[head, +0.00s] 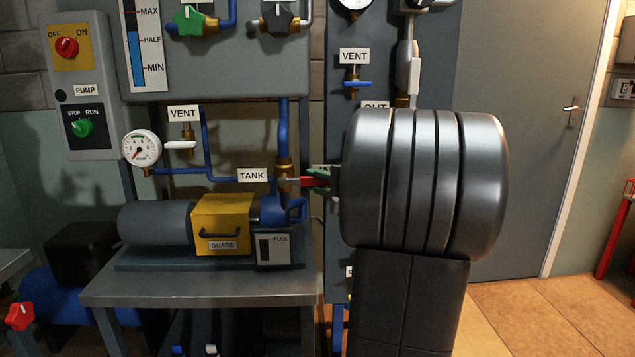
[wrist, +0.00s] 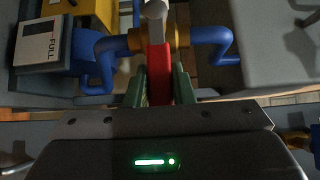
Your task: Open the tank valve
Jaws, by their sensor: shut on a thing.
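The tank valve is a brass body (head: 284,172) on a vertical blue pipe, beside the white TANK label (head: 252,175). Its red lever (head: 308,182) points right, crosswise to the pipe. The lever also shows in the wrist view (wrist: 158,72), with a grey end above it and the brass body (wrist: 172,38) behind. My gripper (head: 324,180) has green fingers and is shut on the red lever. In the wrist view my gripper (wrist: 160,88) has one finger on each side of the lever. My dark wrist and arm hide the panel to the right of the valve.
A blue vent lever (head: 357,84) is above right. Open floor (head: 550,310) lies at the right, before a grey door (head: 530,120).

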